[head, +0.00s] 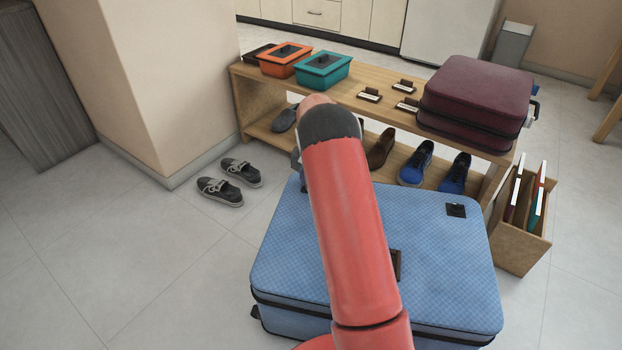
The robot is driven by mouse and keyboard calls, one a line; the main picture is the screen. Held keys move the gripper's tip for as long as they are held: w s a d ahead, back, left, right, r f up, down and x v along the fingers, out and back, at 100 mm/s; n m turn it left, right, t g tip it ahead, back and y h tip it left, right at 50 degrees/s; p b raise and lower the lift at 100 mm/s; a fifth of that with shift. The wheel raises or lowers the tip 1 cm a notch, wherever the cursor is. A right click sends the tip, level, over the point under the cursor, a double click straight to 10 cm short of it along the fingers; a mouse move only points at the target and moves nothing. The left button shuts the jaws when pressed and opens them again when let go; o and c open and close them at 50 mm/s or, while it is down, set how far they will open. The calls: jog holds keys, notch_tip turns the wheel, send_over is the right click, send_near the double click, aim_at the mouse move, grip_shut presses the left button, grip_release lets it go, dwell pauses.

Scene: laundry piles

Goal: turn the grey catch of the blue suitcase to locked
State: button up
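The blue suitcase (440,270) lies flat on the floor in front of the wooden bench, its lid down. A dark band runs along its front side. A small black patch (456,210) sits near the lid's far right corner. A dark brown piece (397,265) shows at the right edge of my red arm, mostly covered by it. I see no grey catch; the middle of the suitcase is behind my arm. My arm reaches up across the suitcase, and my gripper is hidden behind it, so its fingers do not show.
The wooden bench (380,85) holds an orange box (284,62), a teal box (323,72), small dark holders and a maroon suitcase (472,95). Shoes stand on its lower shelf. Grey shoes (220,191) lie on the floor left. A wooden file box (520,240) stands right.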

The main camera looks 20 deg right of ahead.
dwell(0.3)
jog(key=o, duration=1)
notch_tip(320, 180, up, 8)
jog(key=shift+f+p, duration=0.1)
jog(key=shift+p, duration=0.2)
jog(key=s+a+r+n+t+p, duration=0.15)
jog(key=s+a+r, duration=0.25)
jog(key=s+r, duration=0.6)
jog(key=s+a+r+n+t, duration=0.2)
jog(key=s+a+r, duration=0.2)
jog(key=s+r, duration=0.6)
jog(key=s+a+n, duration=0.1)
jog(key=s, duration=0.5)
jog(key=s+a+r+n+t+p, duration=0.1)
jog(key=s+a, duration=0.1)
jog(key=s, duration=0.4)
jog(key=s+a+r+n+t, duration=0.1)
jog(key=s+a, duration=0.1)
jog(key=s, duration=0.4)
jog(key=shift+s+a+n+p, duration=0.2)
jog(key=shift+s+n+p, duration=0.05)
jog(key=shift+s+p, duration=0.1)
